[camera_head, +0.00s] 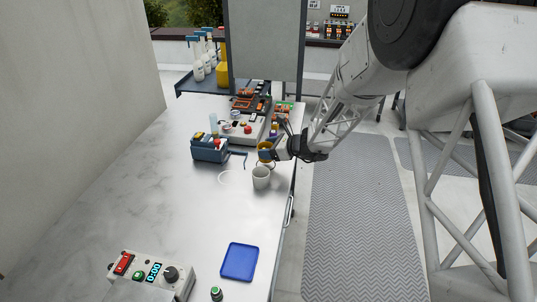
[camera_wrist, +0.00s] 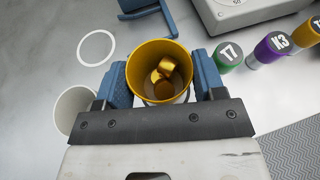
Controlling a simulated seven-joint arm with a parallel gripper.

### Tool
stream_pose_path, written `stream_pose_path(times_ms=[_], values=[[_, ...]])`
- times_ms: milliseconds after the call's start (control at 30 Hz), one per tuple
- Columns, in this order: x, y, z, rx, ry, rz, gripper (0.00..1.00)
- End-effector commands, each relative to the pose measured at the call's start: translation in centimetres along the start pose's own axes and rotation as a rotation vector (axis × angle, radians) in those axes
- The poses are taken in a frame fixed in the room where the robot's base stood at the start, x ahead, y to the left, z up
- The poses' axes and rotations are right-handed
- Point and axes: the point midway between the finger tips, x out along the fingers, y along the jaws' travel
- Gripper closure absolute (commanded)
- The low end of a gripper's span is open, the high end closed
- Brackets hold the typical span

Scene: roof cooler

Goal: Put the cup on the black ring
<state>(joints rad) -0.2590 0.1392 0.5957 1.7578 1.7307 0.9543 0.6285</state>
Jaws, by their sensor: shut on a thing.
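My gripper (camera_wrist: 161,82) is shut on a yellow cup (camera_wrist: 134,72), with one blue finger on each side of it. Several gold-coloured pieces (camera_wrist: 166,68) lie inside the cup. In the head view the yellow cup (camera_head: 264,153) is upright at the table's right side, behind a white cup (camera_head: 261,178). I cannot tell whether it touches the table. A thin white ring (camera_head: 220,179) lies flat to the left of the white cup; it also shows in the wrist view (camera_wrist: 79,47). I cannot make out a black ring; the held cup and gripper hide part of the table.
A blue box-like holder (camera_head: 209,151) and a grey device (camera_head: 240,130) stand behind. Capped containers (camera_wrist: 268,50) stand right of the held cup. A blue tray (camera_head: 239,262) and a timer box (camera_head: 152,273) are at the front. The table's (camera_head: 150,190) left and middle are clear.

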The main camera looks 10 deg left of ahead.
Motion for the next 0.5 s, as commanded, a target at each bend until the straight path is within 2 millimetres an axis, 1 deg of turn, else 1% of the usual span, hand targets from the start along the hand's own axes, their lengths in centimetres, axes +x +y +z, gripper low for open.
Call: stream_pose_path(times_ms=[100, 200, 500], values=[[0.6, 0.1, -1.3, 0.002, 0.000, 0.000, 0.59], [0.9, 0.1, -2.0, 0.001, 0.000, 0.000, 0.59], [0.9, 0.1, -2.3, -0.001, 0.000, 0.000, 0.59]])
